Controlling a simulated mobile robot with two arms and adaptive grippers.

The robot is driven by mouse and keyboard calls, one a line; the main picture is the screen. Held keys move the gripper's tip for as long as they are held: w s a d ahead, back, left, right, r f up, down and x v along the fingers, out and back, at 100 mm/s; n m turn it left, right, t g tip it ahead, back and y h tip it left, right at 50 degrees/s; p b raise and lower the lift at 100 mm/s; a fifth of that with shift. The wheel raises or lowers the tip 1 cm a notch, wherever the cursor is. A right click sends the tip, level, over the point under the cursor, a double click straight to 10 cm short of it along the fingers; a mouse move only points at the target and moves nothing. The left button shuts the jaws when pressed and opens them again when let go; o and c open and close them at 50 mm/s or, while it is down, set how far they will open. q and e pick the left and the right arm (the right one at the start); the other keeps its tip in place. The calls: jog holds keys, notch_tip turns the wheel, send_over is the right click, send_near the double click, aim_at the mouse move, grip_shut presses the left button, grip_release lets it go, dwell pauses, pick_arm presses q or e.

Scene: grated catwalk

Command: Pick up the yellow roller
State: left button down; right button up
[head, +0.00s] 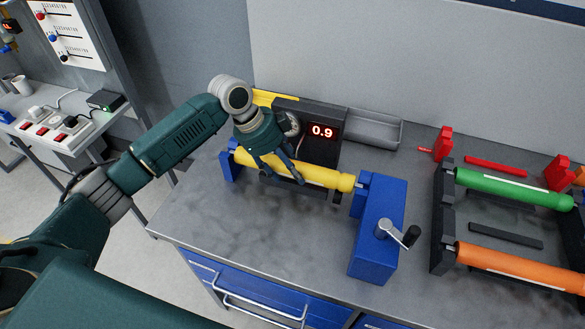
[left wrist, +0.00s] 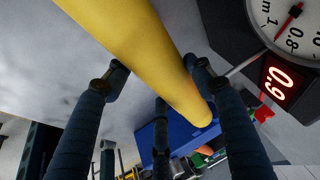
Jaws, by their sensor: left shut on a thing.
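The yellow roller (head: 323,176) lies level between a blue end support (head: 228,166) on the left and a blue block with a crank (head: 378,230) on the right. My left gripper (head: 283,176) is around the roller, left of its middle, shut on it from above. In the left wrist view the yellow roller (left wrist: 140,50) runs diagonally between the fingers of the left gripper (left wrist: 155,85). Whether the roller still touches its supports I cannot tell. My right gripper is in neither view.
A black gauge box with a red "0.9" display (head: 322,131) stands just behind the roller. A grey tray (head: 374,128) is at the back. On the right, a black rack (head: 443,220) bears a green roller (head: 510,188) and an orange roller (head: 520,268). The bench front is clear.

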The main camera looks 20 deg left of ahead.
pick_arm(q)
jog(key=shift+w+r, duration=0.1)
jog(key=shift+r, duration=0.05)
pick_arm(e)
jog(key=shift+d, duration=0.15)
